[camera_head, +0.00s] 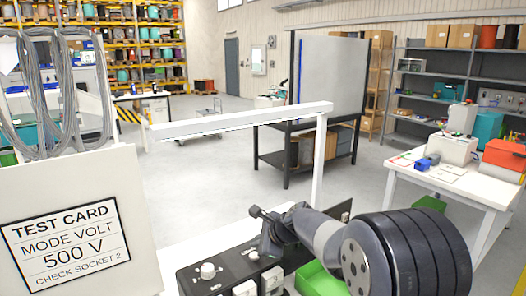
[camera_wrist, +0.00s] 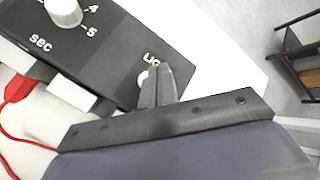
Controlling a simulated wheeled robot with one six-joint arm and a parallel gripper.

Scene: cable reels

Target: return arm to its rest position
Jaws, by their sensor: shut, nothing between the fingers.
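My gripper (camera_head: 266,248) is shut and empty, low over a black control panel (camera_head: 225,265) on the white bench. In the wrist view the closed fingers (camera_wrist: 157,76) point at the panel (camera_wrist: 115,40), beside a small pale round part (camera_wrist: 143,77) that they partly cover. I cannot tell whether the fingertips touch the panel. My arm reaches in from the lower right in the head view.
A test card (camera_head: 68,245) reading "500 V, check socket 2" stands at left. A white post and crossbar (camera_head: 240,119) rise behind the panel. A green tray (camera_head: 318,280) lies right of it.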

